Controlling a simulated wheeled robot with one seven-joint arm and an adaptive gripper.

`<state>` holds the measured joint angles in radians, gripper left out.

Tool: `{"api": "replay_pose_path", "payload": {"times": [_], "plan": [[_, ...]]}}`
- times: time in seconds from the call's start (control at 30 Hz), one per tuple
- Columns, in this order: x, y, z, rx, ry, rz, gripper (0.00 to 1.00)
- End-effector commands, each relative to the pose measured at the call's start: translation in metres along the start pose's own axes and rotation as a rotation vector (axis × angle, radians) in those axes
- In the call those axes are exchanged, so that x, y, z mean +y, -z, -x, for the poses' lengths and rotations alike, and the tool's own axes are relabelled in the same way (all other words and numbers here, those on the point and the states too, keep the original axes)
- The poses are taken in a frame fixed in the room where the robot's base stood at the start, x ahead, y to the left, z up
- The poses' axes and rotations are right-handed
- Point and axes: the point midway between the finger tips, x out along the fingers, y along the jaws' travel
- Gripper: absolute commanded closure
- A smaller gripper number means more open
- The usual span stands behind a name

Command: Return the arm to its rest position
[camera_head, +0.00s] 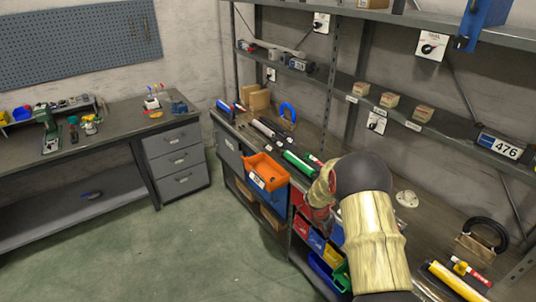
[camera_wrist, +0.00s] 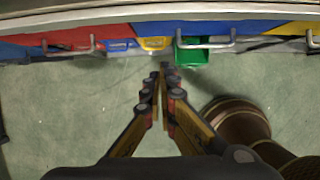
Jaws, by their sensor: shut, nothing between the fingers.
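My gripper (camera_wrist: 164,85) is shut and empty in the wrist view, its two fingers meeting at the tips. It points toward the green floor (camera_wrist: 75,105), with the front of a row of coloured drawers beyond it. In the head view my arm, with gold and black links, reaches across the front right of the shelving bench, and the arm hides the gripper's fingertips.
A workbench (camera_head: 265,133) with coloured bins below runs along the right wall. An orange bin (camera_head: 266,170) juts out at its front edge. Shelves (camera_head: 350,82) hang above. A grey drawer unit (camera_head: 178,163) stands at left. The floor between is clear.

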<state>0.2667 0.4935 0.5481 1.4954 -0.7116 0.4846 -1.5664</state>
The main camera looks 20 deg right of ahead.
Motion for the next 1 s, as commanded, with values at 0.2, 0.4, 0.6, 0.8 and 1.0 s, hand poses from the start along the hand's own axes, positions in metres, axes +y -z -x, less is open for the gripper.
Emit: {"api": "replay_pose_path", "payload": {"times": [0.2,0.4,0.6,0.8,1.0], "plan": [[-0.004,0.001,-0.001,0.001,0.013,-0.129,1.0],[-0.045,0.032,-0.005,0.041,0.131,-0.484,1.0],[-0.085,0.056,0.04,0.052,0.236,-0.879,1.0],[-0.112,0.077,0.12,0.055,0.285,-1.266,1.0],[-0.139,0.103,0.209,0.086,0.29,-1.601,1.0]]}}
